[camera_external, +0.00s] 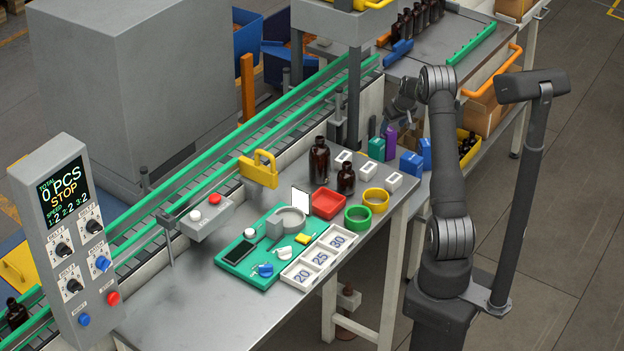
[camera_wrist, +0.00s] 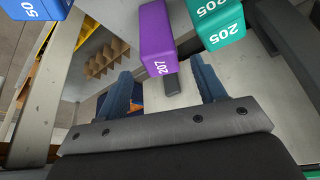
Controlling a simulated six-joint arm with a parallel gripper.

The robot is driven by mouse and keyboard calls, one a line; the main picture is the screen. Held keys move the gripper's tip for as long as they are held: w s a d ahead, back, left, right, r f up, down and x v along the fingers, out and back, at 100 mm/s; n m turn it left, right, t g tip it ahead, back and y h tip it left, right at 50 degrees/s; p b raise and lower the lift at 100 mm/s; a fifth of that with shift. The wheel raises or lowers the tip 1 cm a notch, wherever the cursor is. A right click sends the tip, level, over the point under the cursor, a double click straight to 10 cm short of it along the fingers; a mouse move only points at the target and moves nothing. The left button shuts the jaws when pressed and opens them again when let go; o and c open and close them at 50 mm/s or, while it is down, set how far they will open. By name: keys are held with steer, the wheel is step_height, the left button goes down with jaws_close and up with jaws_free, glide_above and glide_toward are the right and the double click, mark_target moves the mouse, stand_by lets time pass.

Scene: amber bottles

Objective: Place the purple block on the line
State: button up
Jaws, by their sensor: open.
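The purple block (camera_external: 391,136) stands upright at the far right end of the table, between a teal block and blue blocks. In the wrist view the purple block (camera_wrist: 158,38), marked 207, lies ahead of my fingertips and roughly between them. My gripper (camera_wrist: 160,70) is open and empty. In the external view my gripper (camera_external: 398,116) is just above and beside the purple block, partly hidden by my arm. The conveyor line (camera_external: 222,147) with green rails runs diagonally along the far side of the table.
A teal block (camera_external: 376,150), marked 205 in the wrist view (camera_wrist: 218,22), is close to the purple one. Blue blocks (camera_external: 411,164) stand on its other side. Amber bottles (camera_external: 320,160), a red tray (camera_external: 327,203) and a yellow-handled fixture (camera_external: 259,170) stand toward the line.

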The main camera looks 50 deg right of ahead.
mark_target(389, 130)
steer(key=v, duration=0.3)
steer(key=shift+s+r, duration=0.15)
steer(key=shift+r, duration=0.15)
steer(key=x, duration=1.2)
steer(key=shift+a+f, duration=0.1)
steer(key=shift+f, duration=0.05)
steer(key=shift+r, duration=1.4)
